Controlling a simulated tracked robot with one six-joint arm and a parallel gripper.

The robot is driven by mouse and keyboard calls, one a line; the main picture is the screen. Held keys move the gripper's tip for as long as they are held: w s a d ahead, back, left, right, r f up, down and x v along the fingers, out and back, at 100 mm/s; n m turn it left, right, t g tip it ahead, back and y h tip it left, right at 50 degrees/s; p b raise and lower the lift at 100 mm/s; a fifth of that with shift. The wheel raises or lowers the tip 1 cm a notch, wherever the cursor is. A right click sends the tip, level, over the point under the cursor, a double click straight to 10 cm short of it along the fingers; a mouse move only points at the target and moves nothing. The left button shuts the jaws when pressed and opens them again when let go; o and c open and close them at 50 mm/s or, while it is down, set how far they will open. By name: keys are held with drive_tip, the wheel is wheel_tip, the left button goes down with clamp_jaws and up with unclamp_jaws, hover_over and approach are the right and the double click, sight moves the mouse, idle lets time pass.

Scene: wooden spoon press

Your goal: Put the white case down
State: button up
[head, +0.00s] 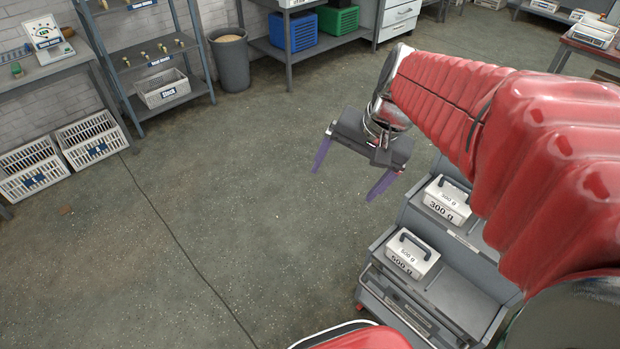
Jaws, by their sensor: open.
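My gripper (350,177) is open and empty, with two purple fingers spread wide. It hangs over the floor, above and to the left of a grey stepped rack. Two white cases with dark handles sit on this rack. The nearer white case (411,256) is marked 500 g and stands on the lower step. The farther white case (446,200) is marked 300 g and stands on the upper step. The gripper is apart from both cases. My red arm hides part of the rack's right side.
The grey rack (458,300) has bare room right of the 500 g case. White crates (92,140) stand on the floor at left. A shelf holds a white stock bin (162,90). A grey waste bin (229,62) stands at the back. The middle floor is clear.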

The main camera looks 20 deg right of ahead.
drive_tip(key=s+a+r+n+t+h, duration=0.1)
drive_tip(key=s+a+n+t+h, duration=0.1)
drive_tip(key=s+a+n, duration=0.5)
drive_tip(key=shift+s+a+r+n+t, duration=0.35)
drive_tip(key=shift+s+n, duration=0.25)
drive_tip(key=shift+s, duration=0.2)
